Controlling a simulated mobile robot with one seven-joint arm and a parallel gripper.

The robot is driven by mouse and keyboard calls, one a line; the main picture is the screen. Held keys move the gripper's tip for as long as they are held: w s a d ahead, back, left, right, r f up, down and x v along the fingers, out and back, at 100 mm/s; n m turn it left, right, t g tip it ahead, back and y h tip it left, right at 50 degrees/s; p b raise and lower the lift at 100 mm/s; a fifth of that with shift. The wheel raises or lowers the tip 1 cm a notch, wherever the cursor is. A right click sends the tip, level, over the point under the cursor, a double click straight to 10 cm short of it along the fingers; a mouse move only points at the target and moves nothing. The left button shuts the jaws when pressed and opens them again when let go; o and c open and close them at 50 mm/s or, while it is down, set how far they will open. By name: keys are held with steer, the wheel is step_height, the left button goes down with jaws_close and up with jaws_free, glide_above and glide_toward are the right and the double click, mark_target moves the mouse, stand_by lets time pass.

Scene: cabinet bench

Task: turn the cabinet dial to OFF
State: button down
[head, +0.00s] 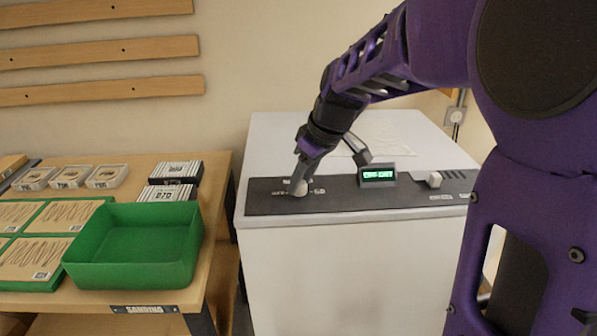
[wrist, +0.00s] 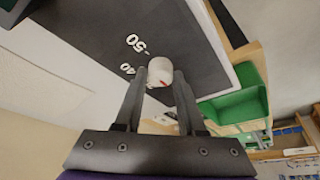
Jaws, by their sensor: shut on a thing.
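The cabinet dial (head: 298,188) is a white round knob on the dark control panel (head: 345,197) along the front of the white cabinet top. My gripper (head: 301,180) reaches down to it from above and is shut on it. In the wrist view the dial (wrist: 160,72) sits between the tips of my gripper's fingers (wrist: 158,90) and bears a red mark. Printed marks "-50" and "-40" show beside it. No OFF label can be read. A small display (head: 378,175) with green lit text stands on the panel; its text is too small to read surely.
A white switch or knob (head: 433,180) sits at the panel's right. Left of the cabinet, a wooden bench (head: 215,185) holds a green bin (head: 135,245), green trays with boards, and several small boxes. A gap separates bench and cabinet.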

steer(key=c, duration=0.5)
jaws_free()
